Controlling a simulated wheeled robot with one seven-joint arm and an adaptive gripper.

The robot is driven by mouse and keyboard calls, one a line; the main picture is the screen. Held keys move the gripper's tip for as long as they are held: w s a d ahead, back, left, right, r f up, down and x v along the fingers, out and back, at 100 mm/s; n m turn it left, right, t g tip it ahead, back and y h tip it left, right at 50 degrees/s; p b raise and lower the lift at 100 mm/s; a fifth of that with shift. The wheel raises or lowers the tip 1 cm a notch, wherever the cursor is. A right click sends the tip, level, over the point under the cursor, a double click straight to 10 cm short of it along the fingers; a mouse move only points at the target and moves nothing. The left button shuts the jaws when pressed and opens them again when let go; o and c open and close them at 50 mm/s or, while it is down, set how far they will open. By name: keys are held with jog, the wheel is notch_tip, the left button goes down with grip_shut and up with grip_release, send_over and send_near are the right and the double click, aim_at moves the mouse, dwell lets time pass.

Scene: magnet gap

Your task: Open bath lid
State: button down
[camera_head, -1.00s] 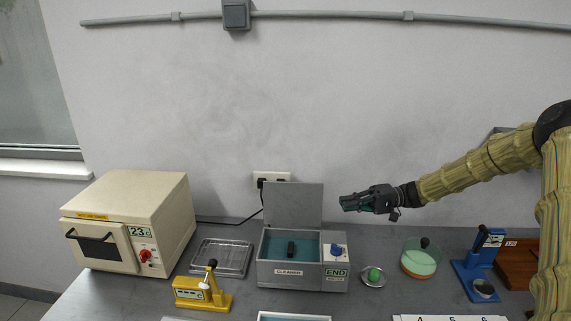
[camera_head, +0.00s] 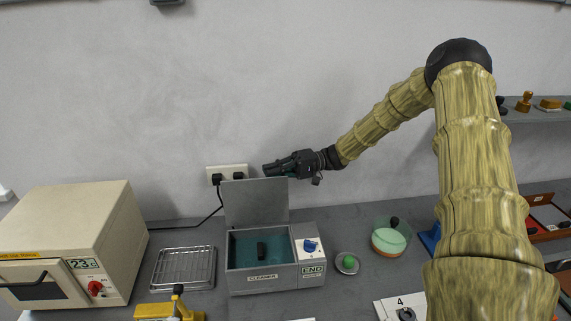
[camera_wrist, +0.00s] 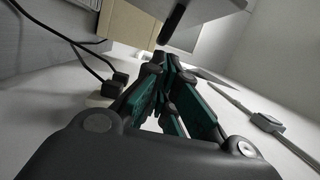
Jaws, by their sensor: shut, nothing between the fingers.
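The bath is a grey box labelled CLEANER (camera_head: 262,281) with teal inside. Its flat grey lid (camera_head: 256,203) stands upright at the back edge, so the bath is open. A small black block (camera_head: 261,250) shows inside the bath. My gripper (camera_head: 266,169) is shut and empty, just above the lid's upper right edge in the head view; I cannot tell whether it touches. In the wrist view the teal-padded fingers (camera_wrist: 168,68) come together, with a grey panel and a dark bar (camera_wrist: 180,22) beyond them.
A beige oven (camera_head: 65,240) and a wire rack (camera_head: 184,267) stand left of the bath. A small dish with a green ball (camera_head: 348,261) and a glass dish (camera_head: 389,240) stand to the right. A wall socket (camera_head: 228,173) with cables is behind.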

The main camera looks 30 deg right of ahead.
jog(key=shift+s+a+r+n+h+b, duration=0.1)
jog(key=shift+s+a+r+n+b, duration=0.1)
jog(key=shift+a+n+b, duration=0.35)
jog(key=shift+s+a+r+n+h+b, duration=0.1)
jog(key=shift+a+r+n+b, duration=0.1)
jog(key=shift+a, duration=0.7)
jog(key=shift+s+a+r+n+h+b, duration=0.15)
jog(key=shift+a+n+b, duration=0.25)
jog(key=shift+a, duration=0.3)
jog(key=shift+d, duration=0.1)
jog(key=b+v, duration=0.1)
jog(key=v, duration=0.9)
jog(key=shift+b, duration=0.35)
jog(key=shift+d+f, duration=0.1)
jog(key=shift+f, duration=0.1)
